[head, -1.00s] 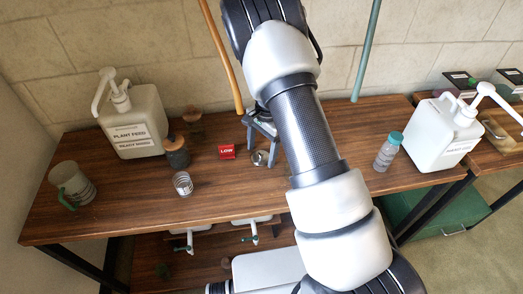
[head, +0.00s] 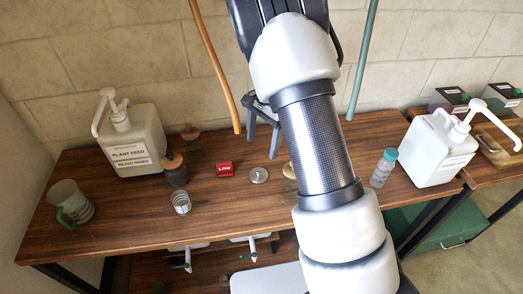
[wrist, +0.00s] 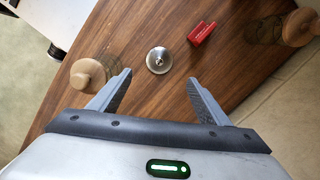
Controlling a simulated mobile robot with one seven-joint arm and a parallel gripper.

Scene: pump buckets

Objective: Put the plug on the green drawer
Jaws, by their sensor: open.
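A small round metal piece with a knob on top, which looks like the plug (head: 259,175), stands on the wooden table just right of a red LOW block (head: 225,169). In the wrist view the plug (wrist: 158,60) is beyond my fingertips, roughly centred between them. My gripper (head: 262,146) is open and empty, above the table and apart from the plug; its two fingers also show in the wrist view (wrist: 160,78). The green drawer (head: 428,240) is under the right-hand table, partly hidden by table legs; its front has a handle.
Wooden-topped jars (head: 175,170) stand around the plug, one close by (wrist: 88,74). A plant feed pump bottle (head: 131,140), mug (head: 70,203) and glass (head: 181,203) are left. A clear bottle (head: 384,168) and white pump bottle (head: 437,152) are right. Two hanging hoses flank my arm.

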